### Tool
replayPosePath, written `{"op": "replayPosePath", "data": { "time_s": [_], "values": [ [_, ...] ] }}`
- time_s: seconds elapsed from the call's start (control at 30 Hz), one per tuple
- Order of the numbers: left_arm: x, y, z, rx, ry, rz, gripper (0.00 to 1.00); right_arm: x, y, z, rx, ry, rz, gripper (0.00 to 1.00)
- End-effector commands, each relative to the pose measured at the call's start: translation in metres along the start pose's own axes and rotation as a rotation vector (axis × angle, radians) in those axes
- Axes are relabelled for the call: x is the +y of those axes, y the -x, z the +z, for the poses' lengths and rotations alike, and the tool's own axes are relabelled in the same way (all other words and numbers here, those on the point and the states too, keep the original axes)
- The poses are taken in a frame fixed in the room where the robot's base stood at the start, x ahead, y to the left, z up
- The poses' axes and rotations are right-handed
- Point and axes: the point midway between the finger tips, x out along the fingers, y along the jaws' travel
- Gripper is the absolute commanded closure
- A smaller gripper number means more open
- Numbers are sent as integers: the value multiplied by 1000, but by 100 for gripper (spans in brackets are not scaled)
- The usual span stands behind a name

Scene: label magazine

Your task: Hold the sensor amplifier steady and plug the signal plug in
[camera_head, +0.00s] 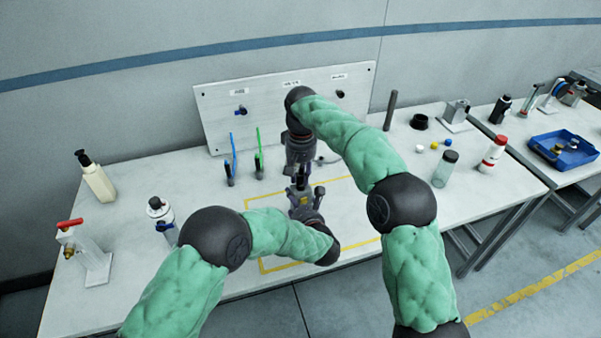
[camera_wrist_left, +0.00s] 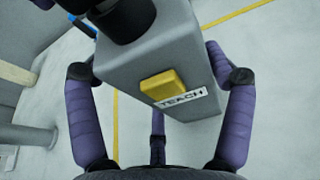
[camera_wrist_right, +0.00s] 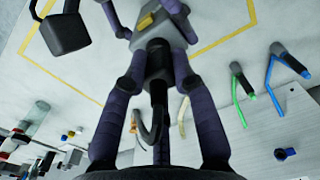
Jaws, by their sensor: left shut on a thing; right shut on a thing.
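The sensor amplifier (camera_wrist_left: 148,62) is a grey box with a yellow button and a TEACH label. My left gripper (camera_wrist_left: 150,75) is shut around it, with fingers on both sides. In the head view my left gripper (camera_head: 304,206) is low over the table, and arms partly hide the amplifier. My right gripper (camera_wrist_right: 158,70) is shut on the dark signal plug (camera_wrist_right: 157,62), whose cable curves back between the fingers. The plug's front end is at the amplifier (camera_wrist_right: 172,30); I cannot tell whether it is seated. In the head view my right gripper (camera_head: 300,172) is directly above the left one.
A white panel (camera_head: 215,105) with labelled sockets stands behind. Blue (camera_head: 233,155) and green (camera_head: 258,150) cables with plugs are left of the grippers. A pump bottle (camera_head: 96,180) and a red-handled fixture (camera_head: 88,255) stand left. A clear jar (camera_head: 445,170) stands right. Yellow tape marks the middle.

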Motion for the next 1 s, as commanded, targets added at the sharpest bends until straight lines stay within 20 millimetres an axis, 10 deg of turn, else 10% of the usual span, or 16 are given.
{"op": "replayPosePath", "data": {
  "time_s": [0.07,0.1,0.2,0.63,1.0],
  "values": [
    [0,0,-2,3,-3,0,62,0,-2,0,-1,0,0,100],
    [0,0,-2,3,-3,0,62,0,-2,0,-1,0,0,64],
    [0,0,-2,3,-3,0,62,0,-2,0,-1,0,0,45],
    [0,0,-2,3,-3,0,62,0,6,-1,2,-1,0,45],
    [0,0,-2,2,-2,0,62,-1,75,-2,3,0,-1,45]
  ]
}}
